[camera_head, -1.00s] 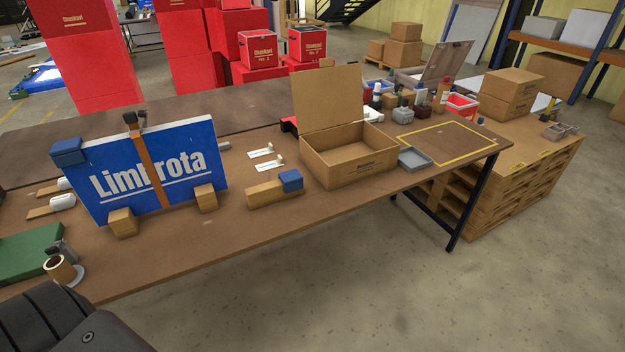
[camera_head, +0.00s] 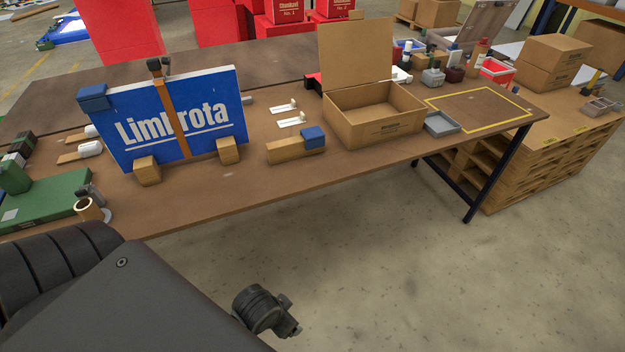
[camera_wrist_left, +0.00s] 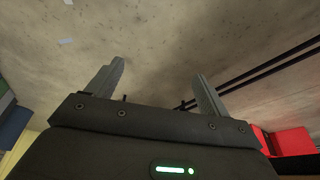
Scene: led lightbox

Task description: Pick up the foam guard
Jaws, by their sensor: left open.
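A blue foam guard (camera_head: 313,138) sits on the right end of a wooden block on the table in the head view. A similar blue guard (camera_head: 93,97) is on the upper left corner of the blue "Limbrota" panel (camera_head: 135,125). My left gripper (camera_wrist_left: 160,76) is open and empty in the left wrist view, with bare floor beyond its fingers. In the head view only dark parts of my own arm show at the bottom, below the table and well apart from both guards. My right gripper is not in view.
The panel stands upright between wooden blocks (camera_head: 146,171), with an orange strap over it. An open cardboard box (camera_head: 375,125) stands right of the wooden block (camera_head: 288,150). A grey tray (camera_head: 441,123) is beside the box. A green case (camera_head: 50,207) lies at left.

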